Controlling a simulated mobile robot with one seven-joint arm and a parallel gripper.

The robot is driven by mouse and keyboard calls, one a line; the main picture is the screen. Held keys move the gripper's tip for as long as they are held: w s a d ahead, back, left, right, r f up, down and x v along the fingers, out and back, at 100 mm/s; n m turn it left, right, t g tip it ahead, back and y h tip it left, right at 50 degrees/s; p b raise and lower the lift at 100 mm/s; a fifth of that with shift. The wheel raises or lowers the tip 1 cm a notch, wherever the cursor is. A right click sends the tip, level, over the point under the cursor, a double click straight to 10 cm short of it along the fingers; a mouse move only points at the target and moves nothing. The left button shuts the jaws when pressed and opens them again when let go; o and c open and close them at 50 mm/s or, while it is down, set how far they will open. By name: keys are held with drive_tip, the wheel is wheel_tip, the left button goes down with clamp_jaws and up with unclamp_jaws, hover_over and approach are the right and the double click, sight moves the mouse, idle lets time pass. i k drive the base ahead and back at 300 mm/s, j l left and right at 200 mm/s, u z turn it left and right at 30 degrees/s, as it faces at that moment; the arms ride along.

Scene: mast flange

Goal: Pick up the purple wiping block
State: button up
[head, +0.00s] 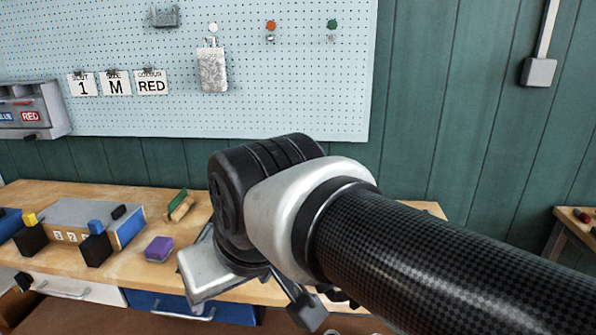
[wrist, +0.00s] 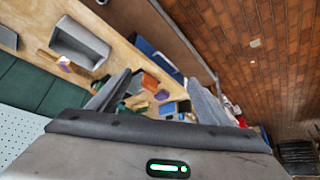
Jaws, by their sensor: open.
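The purple wiping block (head: 158,248) lies on the wooden bench in the head view, left of my arm and near the bench's front edge. In the wrist view a small purple shape (wrist: 162,95) shows between the fingers, at a distance; I cannot be sure that it is the same block. My gripper (wrist: 160,80) is open in the wrist view, its two grey fingers apart with nothing held between them. In the head view my arm hides most of the gripper, which is to the right of the block and apart from it.
A grey box with number tags (head: 92,217) and black and blue blocks stand left of the purple block. A green-topped brush (head: 179,205) lies behind it. A pegboard (head: 290,100) hangs above the bench. Drawers (head: 187,307) are below. Brick-patterned floor (wrist: 255,60) shows in the wrist view.

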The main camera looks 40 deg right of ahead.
sight(160, 248)
drive_tip(key=z, duration=1.65)
drive_tip(key=u, duration=1.75)
drive_tip(key=i+j+z, duration=0.1)
drive_tip(key=z, duration=0.35)
drive_tip(key=j+z, duration=0.15)
drive_tip(key=z, duration=0.25)
drive_tip(key=i+j+z, duration=0.2)
drive_tip(key=j, duration=0.15)
drive_tip(key=j+z, duration=0.15)
drive_tip(key=j, duration=0.15)
drive_tip(key=i+j+z, duration=0.2)
drive_tip(key=j, duration=0.2)
drive_tip(key=j+z, duration=0.1)
drive_tip(key=j, duration=1)
